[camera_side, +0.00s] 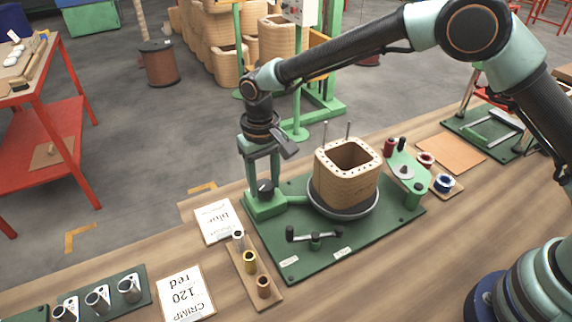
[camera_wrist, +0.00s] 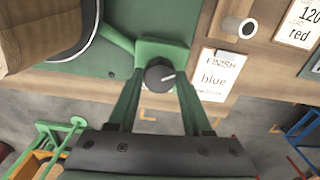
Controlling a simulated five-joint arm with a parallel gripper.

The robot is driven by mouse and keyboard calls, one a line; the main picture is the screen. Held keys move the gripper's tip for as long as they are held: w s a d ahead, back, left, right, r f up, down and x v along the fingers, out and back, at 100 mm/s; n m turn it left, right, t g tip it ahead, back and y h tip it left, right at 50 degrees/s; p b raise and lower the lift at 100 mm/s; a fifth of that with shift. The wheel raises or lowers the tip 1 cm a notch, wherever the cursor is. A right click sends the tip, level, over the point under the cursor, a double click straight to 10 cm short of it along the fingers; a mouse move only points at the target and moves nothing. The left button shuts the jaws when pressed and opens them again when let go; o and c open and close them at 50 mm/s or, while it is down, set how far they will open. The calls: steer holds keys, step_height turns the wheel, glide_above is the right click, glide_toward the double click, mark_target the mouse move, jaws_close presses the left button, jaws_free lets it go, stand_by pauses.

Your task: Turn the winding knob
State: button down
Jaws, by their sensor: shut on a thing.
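The winding knob (camera_wrist: 160,74) is a dark round knob with a white pointer line. It sits on a green block (camera_wrist: 166,46); in the wrist view its line points right and slightly up. My gripper (camera_wrist: 160,80) reaches it with one green finger on each side, shut on the knob. In the side view my gripper (camera_side: 264,178) points down over the knob (camera_side: 265,187) at the left of the green baseplate (camera_side: 300,265). A tan square coil (camera_side: 347,182) with a hollow middle stands upright on a round dark turntable right of the knob.
A black crank handle (camera_side: 315,236) lies in front of the coil. Cards reading "blue" (camera_side: 219,222) and "red" (camera_side: 186,294) lie to the left. A wooden strip (camera_side: 244,272) holds several small sleeves.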

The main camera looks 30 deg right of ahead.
mark_target(265, 184)
steer(key=shift+c, duration=1.6)
jaws_free()
step_height(265, 184, up, 12)
steer(key=shift+r, duration=0.15)
steer(key=s+d+r+t, duration=0.1)
steer(key=s+d+r, duration=0.1)
steer(key=d+r, duration=0.35)
steer(key=s+d+r+t, duration=0.1)
steer(key=s+d+r, duration=0.2)
steer(key=d, duration=0.5)
steer(key=s+d+f+t, duration=0.1)
steer(key=s+d+t, duration=0.2)
steer(key=s+d, duration=0.8)
steer(key=shift+s+d+f+m+t, duration=0.3)
steer(key=shift+s+d+f+m, duration=0.1)
steer(key=shift+d, duration=0.1)
